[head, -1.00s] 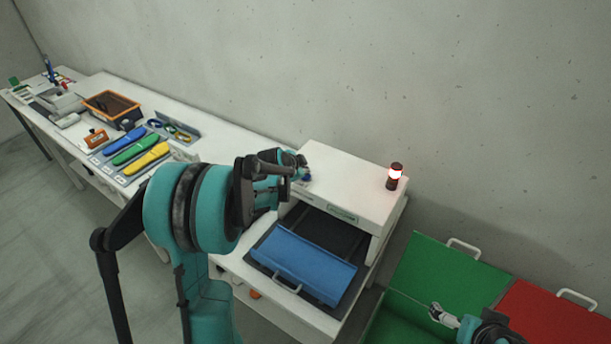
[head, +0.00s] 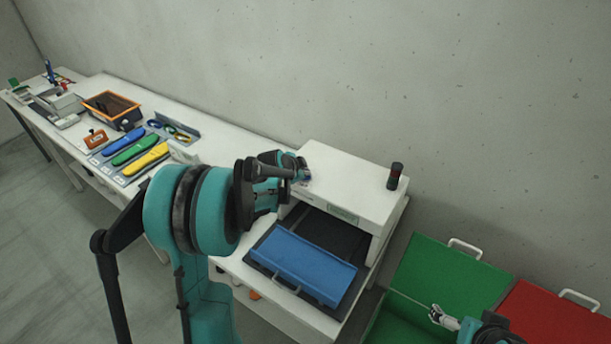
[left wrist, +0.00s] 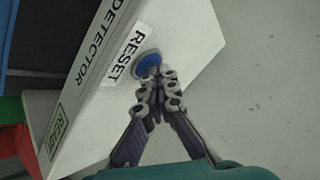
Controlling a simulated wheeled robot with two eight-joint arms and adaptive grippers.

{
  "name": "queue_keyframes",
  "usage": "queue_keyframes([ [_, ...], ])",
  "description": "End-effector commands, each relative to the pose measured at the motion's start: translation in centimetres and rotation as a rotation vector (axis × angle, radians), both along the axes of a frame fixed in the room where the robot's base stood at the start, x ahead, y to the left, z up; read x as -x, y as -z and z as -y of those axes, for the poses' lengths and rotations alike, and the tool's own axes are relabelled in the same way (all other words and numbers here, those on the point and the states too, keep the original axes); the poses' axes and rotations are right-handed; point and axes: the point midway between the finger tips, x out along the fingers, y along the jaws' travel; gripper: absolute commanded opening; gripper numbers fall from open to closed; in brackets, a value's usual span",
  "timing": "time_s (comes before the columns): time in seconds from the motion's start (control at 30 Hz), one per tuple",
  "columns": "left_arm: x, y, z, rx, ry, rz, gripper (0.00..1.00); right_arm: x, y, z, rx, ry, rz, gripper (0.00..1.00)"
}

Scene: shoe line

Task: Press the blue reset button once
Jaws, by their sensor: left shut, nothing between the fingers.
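The blue reset button (left wrist: 147,63) shows in the left wrist view beside a white RESET label (left wrist: 131,51) on the white detector housing (left wrist: 110,85). My left gripper (left wrist: 160,76) is shut and empty, its fingertips overlapping the near edge of the button; whether it is pressed down cannot be told. In the head view my left gripper (head: 304,176) is at the left end of the housing top (head: 350,185), and the button is mostly hidden there. The signal lamp (head: 395,176) on the housing is dark. My right gripper (head: 443,318) is low over the green bin, its jaws too small to judge.
A blue tray (head: 302,263) lies on the dark belt at the housing opening. A green bin (head: 425,262) and a red bin (head: 550,322) stand at the right. Insoles, tape rolls and an orange crate (head: 113,108) occupy the bench at the left.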

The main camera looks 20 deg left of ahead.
Motion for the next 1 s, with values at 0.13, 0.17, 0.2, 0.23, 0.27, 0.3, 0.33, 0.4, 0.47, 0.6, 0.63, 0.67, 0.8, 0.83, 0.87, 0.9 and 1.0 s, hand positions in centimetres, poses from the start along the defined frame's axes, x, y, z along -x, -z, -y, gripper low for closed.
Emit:
queue_keyframes([
  [0.13, 0.0, 0.0, 0.0, 0.000, 0.000, 0.000, 0.00, 0.0, 0.0, 0.0, 0.000, 0.000, 0.000, 1.00],
  [0.17, 0.0, -0.1, 0.0, 0.000, 0.000, 0.000, 0.00, 0.0, -0.1, 0.0, 0.000, 0.000, 0.000, 1.00],
  [0.2, 0.0, -0.2, 0.0, 0.000, 0.000, 0.000, 0.00, 0.0, -0.1, 0.0, 0.000, 0.000, 0.000, 1.00],
  [0.23, 0.0, -0.3, 0.0, 0.000, 0.000, 0.000, 0.00, 0.0, -0.2, 0.0, 0.000, 0.000, 0.000, 1.00],
  [0.27, 0.0, -0.5, 0.0, 0.000, 0.000, 0.000, 0.00, 0.0, -0.3, 0.0, 0.000, 0.000, 0.000, 1.00],
  [0.3, 0.0, -0.7, 0.0, 0.000, 0.000, 0.000, 0.00, 0.0, -0.5, 0.0, 0.000, 0.000, 0.000, 1.00],
  [0.33, 0.0, -0.9, 0.0, 0.000, 0.000, 0.000, 0.00, 0.0, -0.6, 0.0, 0.000, 0.000, 0.000, 1.00],
  [0.4, 0.0, -1.3, 0.0, 0.000, 0.000, 0.000, 0.00, 0.0, -0.8, 0.0, 0.000, 0.000, 0.000, 1.00],
  [0.47, 0.0, -1.6, 0.0, 0.000, 0.000, 0.000, 0.00, 0.0, -1.0, 0.0, 0.000, 0.000, 0.000, 1.00],
  [0.6, 0.0, -1.9, 0.0, 0.000, 0.000, 0.000, 0.00, 0.0, -1.2, 0.0, 0.000, 0.000, 0.000, 1.00],
  [0.63, 0.0, -1.9, 0.0, 0.000, 0.000, 0.000, 0.00, 0.0, -1.2, 0.0, 0.000, 0.000, 0.000, 1.00],
  [0.67, 0.0, -1.9, 0.0, 0.000, 0.000, 0.000, 0.00, 0.0, -1.1, 0.0, 0.000, 0.000, 0.000, 1.00],
  [0.8, 0.0, -1.9, 0.0, 0.000, 0.000, 0.000, 0.00, 0.0, -1.1, 0.0, 0.000, 0.000, 0.000, 1.00],
  [0.83, 0.0, -1.9, 0.0, 0.000, 0.000, 0.000, 0.00, 0.0, -1.1, 0.0, 0.000, 0.000, 0.000, 1.00],
  [0.87, 0.0, -1.9, 0.0, 0.000, 0.000, 0.000, 0.00, 0.0, -1.1, 0.0, 0.000, 0.000, 0.000, 1.00],
  [0.9, 0.0, -2.0, 0.0, 0.000, 0.000, 0.000, 0.00, 0.0, -1.2, 0.0, 0.000, 0.000, 0.000, 1.00],
  [1.0, 0.0, -2.6, 0.0, 0.000, 0.000, 0.000, 0.00, 0.0, -1.6, 0.0, 0.000, 0.000, 0.000, 1.00],
])
